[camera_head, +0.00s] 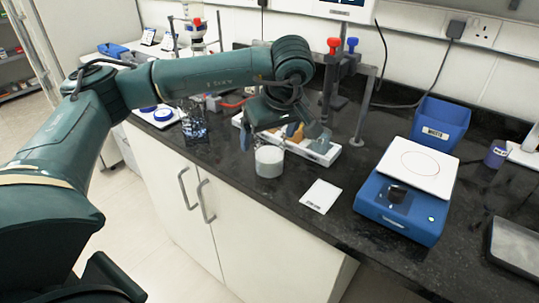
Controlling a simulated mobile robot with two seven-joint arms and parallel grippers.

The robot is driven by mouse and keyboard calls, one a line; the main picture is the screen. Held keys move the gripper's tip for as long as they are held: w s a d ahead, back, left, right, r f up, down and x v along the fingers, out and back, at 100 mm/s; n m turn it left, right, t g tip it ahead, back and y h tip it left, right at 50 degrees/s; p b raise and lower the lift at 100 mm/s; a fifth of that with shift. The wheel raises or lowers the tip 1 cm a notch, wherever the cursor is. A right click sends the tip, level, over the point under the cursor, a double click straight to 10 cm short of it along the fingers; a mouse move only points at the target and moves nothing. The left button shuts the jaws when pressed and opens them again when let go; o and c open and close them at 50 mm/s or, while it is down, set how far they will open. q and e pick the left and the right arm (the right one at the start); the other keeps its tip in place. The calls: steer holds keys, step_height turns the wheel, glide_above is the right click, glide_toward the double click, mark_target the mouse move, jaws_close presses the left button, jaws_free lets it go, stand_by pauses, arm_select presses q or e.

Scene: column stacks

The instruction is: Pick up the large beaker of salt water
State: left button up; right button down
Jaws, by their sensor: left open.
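A beaker (269,163) with whitish contents stands upright near the front edge of the dark bench, in the middle of the view. It looks like the large beaker of salt water; I cannot read a label on it. My left gripper (284,139) hangs from the arm that comes in from the left. It is open, with its fingers apart, just above and behind the beaker as seen here. I cannot tell whether it touches the beaker. My right gripper is not in view.
A white card (321,196) lies right of the beaker. A blue balance (400,212) and a blue waste bin (440,124) stand farther right. A white tray (322,152) and a stand with red and blue knobs are behind the gripper. Clear glassware (194,124) stands left.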

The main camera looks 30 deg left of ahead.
arm_select(q)
steer(key=x, duration=0.4)
steer(key=shift+w+f, duration=0.3)
steer(key=shift+f, duration=0.05)
steer(key=shift+r, duration=0.1)
steer(key=c, duration=1.2)
